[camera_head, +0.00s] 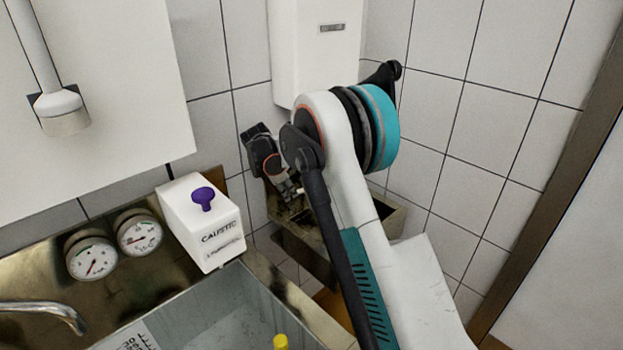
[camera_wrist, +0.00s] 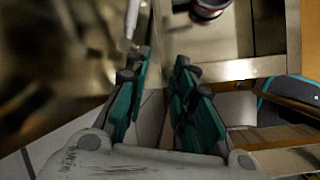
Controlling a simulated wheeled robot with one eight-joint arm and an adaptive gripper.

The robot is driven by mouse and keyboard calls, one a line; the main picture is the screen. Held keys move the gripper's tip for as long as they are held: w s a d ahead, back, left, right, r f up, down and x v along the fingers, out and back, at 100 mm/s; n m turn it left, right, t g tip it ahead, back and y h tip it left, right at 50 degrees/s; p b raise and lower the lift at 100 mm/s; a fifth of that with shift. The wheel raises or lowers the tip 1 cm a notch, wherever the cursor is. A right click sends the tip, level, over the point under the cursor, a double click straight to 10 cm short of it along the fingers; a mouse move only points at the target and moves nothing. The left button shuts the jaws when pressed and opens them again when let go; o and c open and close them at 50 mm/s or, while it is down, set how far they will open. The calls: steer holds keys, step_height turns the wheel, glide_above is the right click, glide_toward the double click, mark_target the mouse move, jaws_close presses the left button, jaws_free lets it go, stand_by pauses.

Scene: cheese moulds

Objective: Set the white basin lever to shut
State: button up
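In the wrist view my gripper (camera_wrist: 161,65) is open, its two teal-padded fingers apart with nothing between them. A pale upright rod (camera_wrist: 131,22) stands just beyond the left fingertip. It may be the white basin lever, but I cannot tell, nor whether it touches the finger. In the head view my gripper (camera_head: 288,192) points down over a small metal basin (camera_head: 391,226) below a white wall unit (camera_head: 316,55). My arm covers much of this basin, and no lever can be clearly made out there. The lever's setting cannot be read.
A white box marked CAUSTIC (camera_head: 212,238) with a purple knob (camera_head: 203,196) stands left of my gripper, beside two gauges (camera_head: 92,258). A large metal sink (camera_head: 215,315) lies in front, with a tap (camera_head: 45,311) and a yellow item (camera_head: 281,342). A dark red round part (camera_wrist: 208,8) shows ahead.

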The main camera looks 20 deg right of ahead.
steer(key=w+d+f+b, duration=0.1)
steer(key=w+d, duration=0.1)
steer(key=d, duration=0.2)
steer(key=w+d+f+b, duration=0.1)
steer(key=w+d+f, duration=0.1)
steer(key=d, duration=0.2)
steer(key=w+d+f+b, duration=0.1)
steer(key=w+d, duration=0.2)
steer(key=shift+d+f, duration=0.2)
steer(key=shift+d, duration=0.2)
steer(key=shift+w+d+f, duration=0.1)
steer(key=shift+d+f, duration=0.15)
steer(key=shift+f, duration=0.2)
jaws_close()
